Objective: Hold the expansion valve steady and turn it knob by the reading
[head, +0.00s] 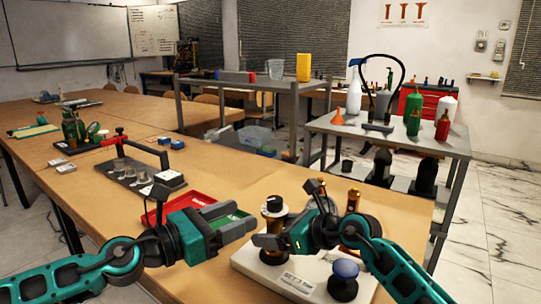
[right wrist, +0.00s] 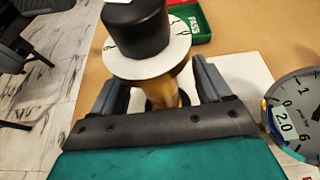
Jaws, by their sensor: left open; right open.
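The expansion valve shows in the head view as an upright brass body with a white dial disc and black knob (head: 273,204). In the right wrist view its black knob (right wrist: 137,28), white marked dial (right wrist: 150,58) and brass body (right wrist: 162,92) are close. My right gripper (right wrist: 152,92) is open, with a finger on either side of the brass body; contact is not clear. My left gripper (head: 246,219) is open and empty, left of the valve. A round gauge (right wrist: 300,100) stands at the right of the wrist view, with a "2.0" label; its needle is not clear.
The valve stands on a pale base (head: 292,282) with a blue-topped knob (head: 346,268). Other brass parts (head: 352,200) stand behind my right gripper. A red tray (head: 185,204) and a green tray (right wrist: 190,22) lie nearby.

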